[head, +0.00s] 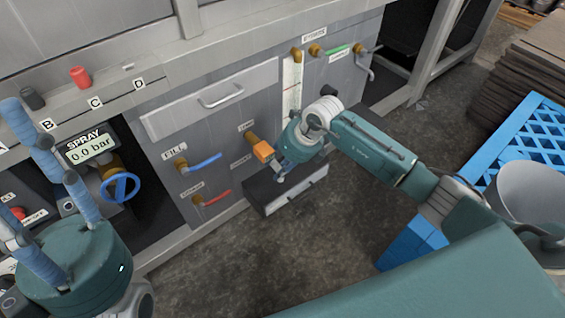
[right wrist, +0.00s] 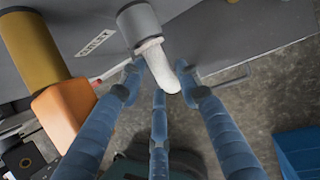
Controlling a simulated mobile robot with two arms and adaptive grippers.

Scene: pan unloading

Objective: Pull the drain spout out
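A pale, slightly curved spout (right wrist: 160,68) sticks out of a grey round collar (right wrist: 138,22) on the panel in the right wrist view; I take it to be the drain spout. My right gripper (right wrist: 158,82) has its blue fingers spread around the spout's end, with gaps beside it. Whether any finger touches it is unclear. In the head view my right gripper (head: 284,168) is low at the panel, beside the orange valve handle (head: 263,151), and hides the spout. My left gripper (head: 32,180) is at the left with its fingers apart, seemingly empty.
A dark open tray (head: 286,190) sits below the right gripper. A blue valve wheel (head: 119,187) is near the left hand. A blue pallet (head: 515,140) stands right; the floor between is clear.

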